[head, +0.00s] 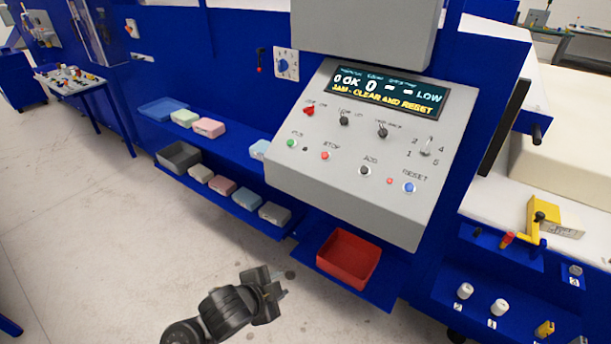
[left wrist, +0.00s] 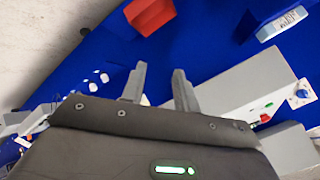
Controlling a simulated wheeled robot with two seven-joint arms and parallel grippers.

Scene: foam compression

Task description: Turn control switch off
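The grey control panel (head: 350,165) has a red-capped switch (head: 309,110) at its upper left, with a small label I cannot read fully. Two black knobs (head: 344,120) (head: 382,132) sit to its right. Which of these the task calls the control switch, I cannot tell for sure. My left gripper (head: 278,283) is low in the head view, above the floor, below the panel and left of the red bin. In the left wrist view its two fingers (left wrist: 158,85) are apart with nothing between them. My right gripper is not in view.
A display (head: 390,92) reads "JAM - CLEAR AND RESET". Green, red, black and blue buttons line the panel's lower part. A red bin (head: 348,258) stands on a blue shelf below. Shelves with foam blocks (head: 209,127) are left. A dial (head: 286,65) is on the blue wall.

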